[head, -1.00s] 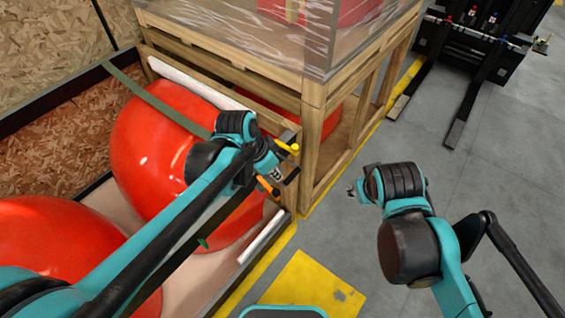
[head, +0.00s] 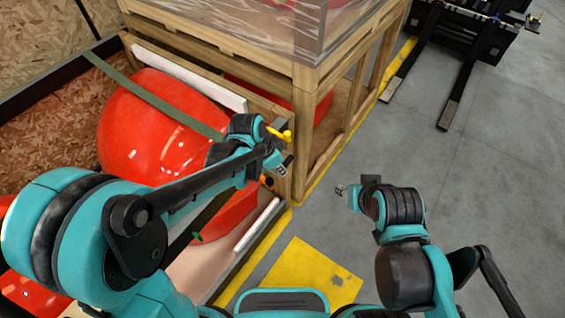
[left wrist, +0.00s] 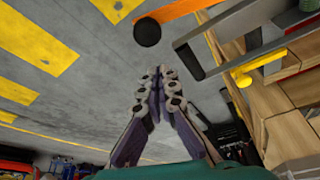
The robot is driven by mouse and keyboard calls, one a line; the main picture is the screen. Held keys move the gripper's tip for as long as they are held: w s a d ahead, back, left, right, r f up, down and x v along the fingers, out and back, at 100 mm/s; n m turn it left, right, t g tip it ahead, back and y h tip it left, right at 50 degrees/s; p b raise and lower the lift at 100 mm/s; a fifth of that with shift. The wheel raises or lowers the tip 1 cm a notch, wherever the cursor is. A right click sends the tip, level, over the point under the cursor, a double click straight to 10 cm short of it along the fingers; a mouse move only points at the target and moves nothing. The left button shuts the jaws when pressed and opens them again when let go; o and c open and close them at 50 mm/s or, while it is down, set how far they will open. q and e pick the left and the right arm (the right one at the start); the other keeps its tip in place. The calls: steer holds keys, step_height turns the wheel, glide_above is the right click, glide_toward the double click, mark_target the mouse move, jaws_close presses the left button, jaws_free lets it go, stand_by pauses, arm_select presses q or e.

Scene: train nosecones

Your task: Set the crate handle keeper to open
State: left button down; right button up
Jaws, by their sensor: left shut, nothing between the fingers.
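The crate's corner post carries a yellow handle (head: 280,133), which also shows at the right of the left wrist view (left wrist: 262,62). An orange lever with a black ball end (left wrist: 147,32) shows at the top of the left wrist view, beside a grey metal bar (left wrist: 228,35). In the head view only a bit of orange (head: 268,181) shows below my gripper. I cannot tell which part is the keeper. My left gripper (head: 287,163) is shut and empty by the post; its fingertips (left wrist: 165,70) appear apart from the lever. My right gripper (head: 340,189) hangs over the floor, its fingers too small to judge.
Large red nosecones (head: 150,125) lie in the wood-sided crate, under a green strap (head: 150,92). A wooden frame (head: 305,125) with a wrapped load stands behind. Forklift forks (head: 455,95) are at the upper right.

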mark_target(272, 180)
arm_select(q)
steer(key=shift+s+a+f, duration=0.15)
steer(key=shift+s+a, duration=0.5)
steer(key=shift+a, duration=0.3)
steer(key=shift+s+a+f, duration=0.1)
steer(key=shift+s+a, duration=0.55)
steer(key=shift+a, duration=0.2)
steer(key=shift+d, duration=0.1)
